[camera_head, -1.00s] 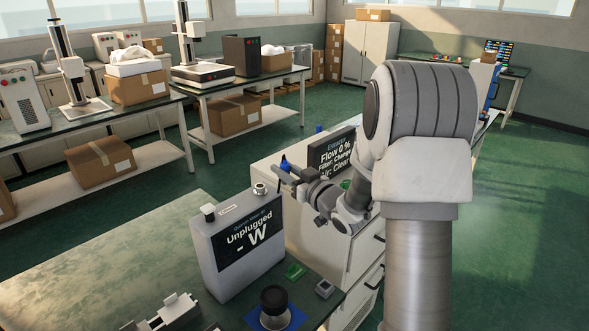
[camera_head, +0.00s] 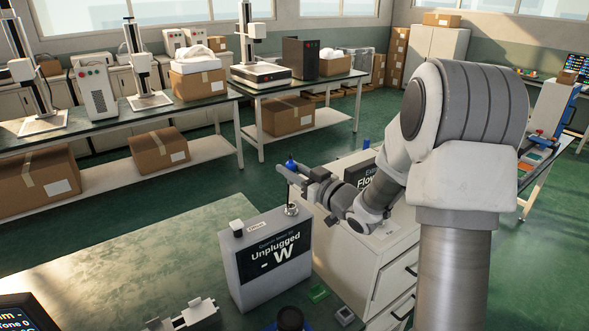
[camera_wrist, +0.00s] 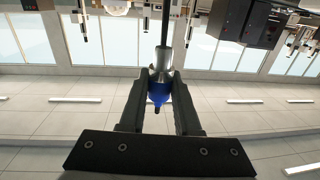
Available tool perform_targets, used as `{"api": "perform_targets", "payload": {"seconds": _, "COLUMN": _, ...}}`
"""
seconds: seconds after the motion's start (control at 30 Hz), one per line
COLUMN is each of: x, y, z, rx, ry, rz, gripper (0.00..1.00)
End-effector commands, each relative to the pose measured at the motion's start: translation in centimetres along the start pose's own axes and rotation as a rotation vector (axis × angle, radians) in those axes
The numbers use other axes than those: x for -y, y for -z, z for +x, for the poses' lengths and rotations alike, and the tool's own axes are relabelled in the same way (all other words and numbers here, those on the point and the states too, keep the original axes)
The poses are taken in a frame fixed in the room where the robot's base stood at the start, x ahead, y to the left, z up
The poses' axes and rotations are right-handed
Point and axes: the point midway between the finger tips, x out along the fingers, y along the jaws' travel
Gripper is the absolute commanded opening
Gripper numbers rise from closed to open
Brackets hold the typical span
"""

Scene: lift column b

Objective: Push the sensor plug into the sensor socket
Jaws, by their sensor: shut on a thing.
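The grey meter box (camera_head: 268,255) stands on the green bench, its display reading "Unplugged - W". The sensor socket (camera_head: 291,210) is a silver ring on the right of its top. My gripper (camera_head: 290,173) is shut on the sensor plug, directly above the socket in the head view. The plug's blue end (camera_head: 290,162) shows above the fingers, and a thin dark rod runs down towards the socket. Whether its tip touches the socket is unclear. In the wrist view the plug (camera_wrist: 161,72), with silver collar and blue end, sits between the gripper fingers (camera_wrist: 160,88); the rod points up the picture.
A white knob (camera_head: 237,228) sits on the box's left top. A white drawer cabinet (camera_head: 372,235) stands behind the box to the right. A dark knob (camera_head: 290,318), a green piece (camera_head: 318,293) and a grey block (camera_head: 345,315) are in front. The bench left of the box is mostly bare.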

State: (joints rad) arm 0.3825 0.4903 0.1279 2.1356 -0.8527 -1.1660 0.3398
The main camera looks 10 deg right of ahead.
Motion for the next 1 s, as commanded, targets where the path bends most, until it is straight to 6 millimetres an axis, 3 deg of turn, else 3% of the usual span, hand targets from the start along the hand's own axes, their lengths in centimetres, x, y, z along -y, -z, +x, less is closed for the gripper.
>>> {"api": "perform_targets", "payload": {"seconds": 0.47, "x": 0.0, "y": -0.1, "z": 0.0, "rx": -0.001, "ry": 0.0, "rz": 0.0, "gripper": 0.0}}
{"api": "perform_targets", "payload": {"seconds": 1.0, "x": 0.0, "y": -4.9, "z": 0.0, "rx": 0.0, "ry": 0.0, "rz": 0.0, "gripper": 0.0}}
